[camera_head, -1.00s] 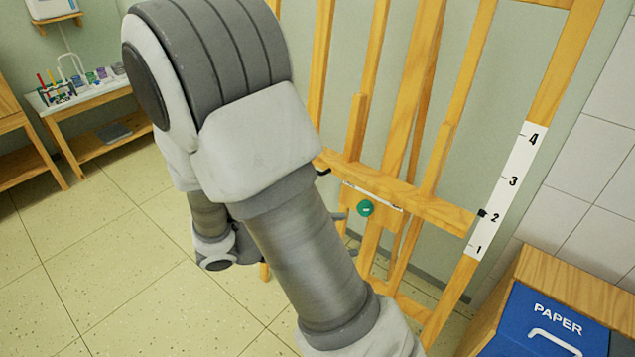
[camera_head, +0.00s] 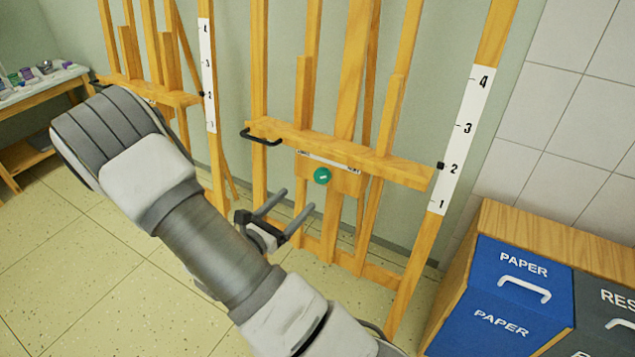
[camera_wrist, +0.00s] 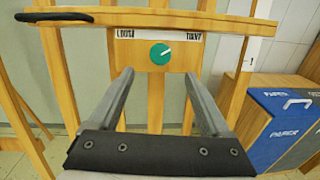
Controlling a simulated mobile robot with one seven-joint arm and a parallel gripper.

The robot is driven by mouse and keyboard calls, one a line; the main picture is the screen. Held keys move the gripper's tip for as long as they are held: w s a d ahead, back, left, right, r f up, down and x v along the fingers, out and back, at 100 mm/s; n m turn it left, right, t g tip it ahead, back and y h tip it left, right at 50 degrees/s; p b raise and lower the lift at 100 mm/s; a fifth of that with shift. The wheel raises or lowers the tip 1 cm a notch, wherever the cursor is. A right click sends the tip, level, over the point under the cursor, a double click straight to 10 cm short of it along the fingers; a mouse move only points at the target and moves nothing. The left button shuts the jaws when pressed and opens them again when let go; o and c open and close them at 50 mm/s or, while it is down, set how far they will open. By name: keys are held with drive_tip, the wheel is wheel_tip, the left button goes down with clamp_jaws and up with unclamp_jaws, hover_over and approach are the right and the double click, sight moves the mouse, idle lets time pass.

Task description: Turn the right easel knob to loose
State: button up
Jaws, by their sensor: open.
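The right easel (camera_head: 345,80) is a wooden frame with a round green knob (camera_head: 322,176) on a block below its crossbar. In the wrist view the knob (camera_wrist: 161,53) sits under a white label strip (camera_wrist: 160,34) reading LOOSE at left and TIGHT at right. Its white pointer mark points up and right, towards TIGHT. My gripper (camera_head: 293,205) is open and empty, with its fingers pointing at the easel, below and left of the knob in the head view. In the wrist view the knob shows above and between the fingertips (camera_wrist: 158,76), apart from them.
A black handle (camera_head: 262,138) sticks out at the crossbar's left end. A numbered white scale (camera_head: 461,140) runs up the easel's right leg. A second easel (camera_head: 150,88) stands at left. Blue PAPER bin (camera_head: 500,300) stands at right. Floor is clear at lower left.

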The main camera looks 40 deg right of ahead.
sight(320, 177)
drive_tip(key=b+x, duration=0.1)
drive_tip(key=x, duration=0.9)
drive_tip(key=shift+d+b, duration=0.2)
drive_tip(key=shift+b, duration=0.2)
clamp_jaws()
